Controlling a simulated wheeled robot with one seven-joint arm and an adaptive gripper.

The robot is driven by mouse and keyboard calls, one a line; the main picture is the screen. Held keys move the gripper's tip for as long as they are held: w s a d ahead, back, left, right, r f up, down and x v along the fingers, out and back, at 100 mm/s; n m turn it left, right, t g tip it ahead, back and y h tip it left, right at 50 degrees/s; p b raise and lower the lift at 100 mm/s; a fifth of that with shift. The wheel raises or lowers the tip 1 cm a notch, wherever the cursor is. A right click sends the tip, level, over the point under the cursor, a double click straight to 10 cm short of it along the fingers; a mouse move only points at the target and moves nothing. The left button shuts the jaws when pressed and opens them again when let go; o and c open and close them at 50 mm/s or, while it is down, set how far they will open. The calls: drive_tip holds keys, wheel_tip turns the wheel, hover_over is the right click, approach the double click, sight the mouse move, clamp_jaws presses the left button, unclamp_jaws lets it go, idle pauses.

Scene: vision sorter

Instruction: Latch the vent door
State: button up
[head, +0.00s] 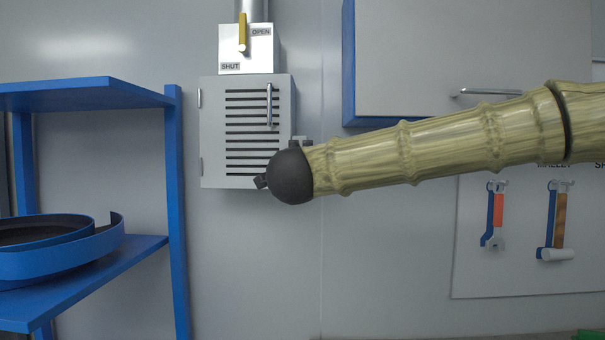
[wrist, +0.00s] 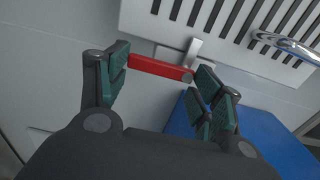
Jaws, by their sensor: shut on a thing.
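The vent door (head: 212,150) is a pale grey panel with dark slots and a metal handle (head: 269,105) on its right side. It sits on a wall box and looks closed or nearly so; a small gap cannot be ruled out. In the wrist view, the slotted door (wrist: 170,28) is at the top. My gripper (wrist: 160,71) has its fingers closed on the two ends of a red latch lever (wrist: 150,66), just below the door's edge. A small metal catch (wrist: 192,52) stands by the lever's right end. In the head view my wrist hides the latch.
A valve box marked OPEN and SHUT, with a yellow lever (head: 242,33), is above the vent. A blue shelf (head: 176,200) stands left. A blue-edged cupboard (head: 400,60) and a tool board (head: 475,275) are right.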

idle(0.4)
drive_tip(key=o, duration=1)
drive_tip(key=shift+o, duration=0.2)
drive_tip(key=shift+s, duration=0.1)
drive_tip(key=s, duration=1.1)
drive_tip(key=shift+s, duration=0.4)
drive_tip(key=shift+f, duration=0.1)
